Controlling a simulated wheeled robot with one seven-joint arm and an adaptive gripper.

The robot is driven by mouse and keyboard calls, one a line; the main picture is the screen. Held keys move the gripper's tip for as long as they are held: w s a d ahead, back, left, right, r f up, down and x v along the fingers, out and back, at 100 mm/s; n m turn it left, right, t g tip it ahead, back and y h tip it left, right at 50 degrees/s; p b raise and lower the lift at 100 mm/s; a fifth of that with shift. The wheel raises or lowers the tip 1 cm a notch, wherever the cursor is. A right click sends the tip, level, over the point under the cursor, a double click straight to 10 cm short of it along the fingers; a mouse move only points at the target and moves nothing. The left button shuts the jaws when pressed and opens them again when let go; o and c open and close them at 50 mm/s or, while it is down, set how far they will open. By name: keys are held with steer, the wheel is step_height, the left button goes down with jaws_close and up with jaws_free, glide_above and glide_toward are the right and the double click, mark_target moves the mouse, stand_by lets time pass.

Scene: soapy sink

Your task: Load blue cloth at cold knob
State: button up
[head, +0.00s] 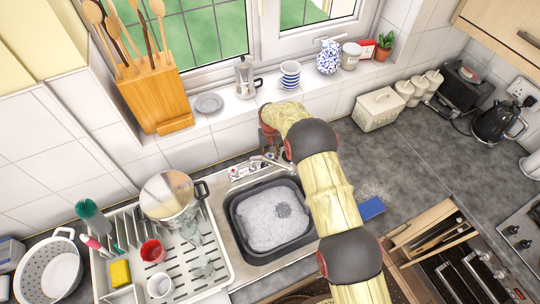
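A flat blue cloth (371,208) lies on the grey counter, right of the sink and beside my arm. My arm may hide part of it. The tap (268,161) with its small knobs stands at the back rim of the sink, partly behind my arm. I cannot tell which knob is the cold one. My arm reaches across the right side of the sink toward the wall behind the tap. I cannot make out my gripper or its fingers at the arm's far end.
The black basin (237,222) holds soapy water. A drying rack (215,275) with a pot (172,198), red cup (152,252) and yellow sponge (120,273) is at left. A cream bread box (378,109) and kettle (497,122) stand right. An open cutlery drawer (400,240) juts out front right.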

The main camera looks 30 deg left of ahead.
steer(key=shift+f+b, duration=0.1)
steer(key=shift+b, duration=0.4)
steer(key=shift+f+n+b, duration=0.15)
steer(key=shift+n+b, duration=0.75)
steer(key=shift+b, duration=0.3)
steer(key=shift+n+b, duration=1.1)
steer(key=shift+b, duration=0.1)
steer(key=shift+r+n, duration=0.3)
steer(key=o, duration=1.2)
steer(key=shift+c, duration=0.2)
step_height(320, 180, up, 12)
